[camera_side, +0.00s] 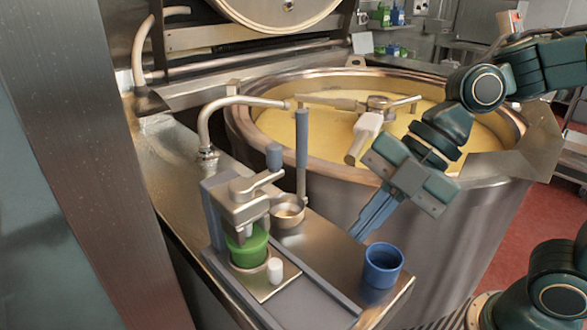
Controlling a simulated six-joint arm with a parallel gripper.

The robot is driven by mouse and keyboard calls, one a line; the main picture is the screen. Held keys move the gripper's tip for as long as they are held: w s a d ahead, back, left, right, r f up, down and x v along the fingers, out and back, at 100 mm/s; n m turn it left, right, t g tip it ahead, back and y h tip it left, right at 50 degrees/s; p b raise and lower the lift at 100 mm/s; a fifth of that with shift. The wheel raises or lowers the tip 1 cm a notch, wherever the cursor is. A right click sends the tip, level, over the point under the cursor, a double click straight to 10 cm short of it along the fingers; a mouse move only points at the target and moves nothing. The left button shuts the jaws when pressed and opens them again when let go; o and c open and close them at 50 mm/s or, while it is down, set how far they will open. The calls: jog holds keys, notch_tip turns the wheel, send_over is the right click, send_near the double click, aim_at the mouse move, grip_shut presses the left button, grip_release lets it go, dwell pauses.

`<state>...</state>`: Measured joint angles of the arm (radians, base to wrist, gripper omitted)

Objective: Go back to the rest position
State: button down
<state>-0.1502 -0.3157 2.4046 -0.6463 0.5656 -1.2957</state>
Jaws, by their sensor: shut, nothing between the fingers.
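My gripper (364,228) is in the side view, in front of the kettle's near wall, pointing down and to the left. Its blue fingers are together with nothing between them. The fingertips are up and to the left of a blue cup (383,266), apart from it in the picture. The large steel mixing kettle (330,186) holds a yellow mass, with a stirring arm (366,135) across it. My arm reaches in from the right, over the kettle's rim.
A small press device (243,195) with a green container (249,249) stands on the steel shelf. A white piece (275,270) is beside it. A ladle (288,211) with a blue handle stands upright nearby. A curved pipe (205,130) rises behind. Red floor shows at right.

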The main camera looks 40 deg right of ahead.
jog(key=shift+s+d+r, duration=0.2)
jog(key=shift+d+r, duration=0.15)
jog(key=shift+r, duration=0.15)
jog(key=s+d+m+t+h, duration=0.1)
jog(key=s+d+m+h, duration=0.1)
jog(key=d+m, duration=0.6)
jog(key=s+d+m+t+h, duration=0.1)
jog(key=d+m+h, duration=0.3)
jog(key=d+m, duration=0.4)
jog(key=s+m, duration=0.1)
jog(key=m, duration=0.5)
jog(key=shift+s+d+t+h, duration=0.3)
jog(key=shift+s+d+h, duration=0.1)
